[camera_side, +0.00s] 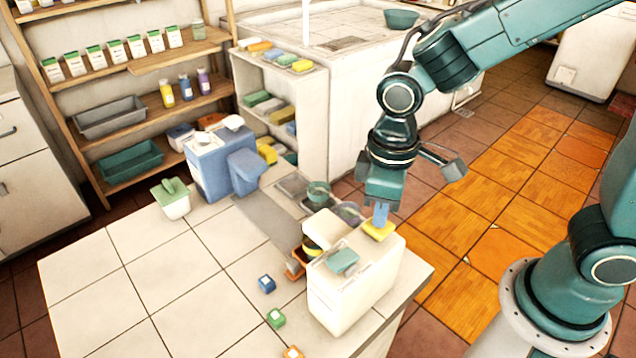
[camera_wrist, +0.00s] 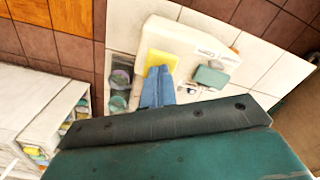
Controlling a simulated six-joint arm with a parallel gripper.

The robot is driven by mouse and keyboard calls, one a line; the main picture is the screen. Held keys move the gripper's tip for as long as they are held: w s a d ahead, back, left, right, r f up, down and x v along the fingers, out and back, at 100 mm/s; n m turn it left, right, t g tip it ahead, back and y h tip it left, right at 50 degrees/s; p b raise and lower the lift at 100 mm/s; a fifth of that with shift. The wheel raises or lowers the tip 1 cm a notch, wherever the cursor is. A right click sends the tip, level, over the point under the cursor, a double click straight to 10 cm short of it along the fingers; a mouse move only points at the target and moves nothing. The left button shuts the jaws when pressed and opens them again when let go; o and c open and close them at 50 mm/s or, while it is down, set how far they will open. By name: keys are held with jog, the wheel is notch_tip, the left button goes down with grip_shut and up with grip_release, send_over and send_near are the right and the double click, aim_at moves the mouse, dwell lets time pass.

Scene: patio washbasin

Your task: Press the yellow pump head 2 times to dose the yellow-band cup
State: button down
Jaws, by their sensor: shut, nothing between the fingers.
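The white dispenser box (camera_side: 350,287) stands on the tiled counter with a yellow pump head (camera_side: 379,230) and a teal pump head (camera_side: 342,261) on top. My gripper (camera_side: 381,223) is shut, pointing down, with its blue fingertips right at the yellow pump head. In the wrist view, the shut fingers (camera_wrist: 158,82) overlap the near part of the yellow pump head (camera_wrist: 161,59), and the teal pump head (camera_wrist: 211,77) is to their right. Whether the tips press it down I cannot tell. A cup with a yellow band (camera_side: 311,246) is beside the dispenser, partly hidden.
A blue container (camera_side: 212,165) and a green-lidded tub (camera_side: 172,199) stand farther back.

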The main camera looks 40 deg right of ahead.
jog(key=shift+f, duration=0.75)
jog(key=shift+r, duration=1.45)
jog(key=shift+r, duration=3)
jog(key=s+d+r+m+t, duration=0.2)
jog(key=s+d+m, duration=0.1)
jog(key=d, duration=0.3)
jog(key=s+d+r+m+t, duration=0.3)
jog(key=s+d, duration=0.3)
jog(key=d, duration=0.1)
jog(key=shift+s+d+r+t, duration=0.25)
jog(key=shift+s+r+t, duration=0.05)
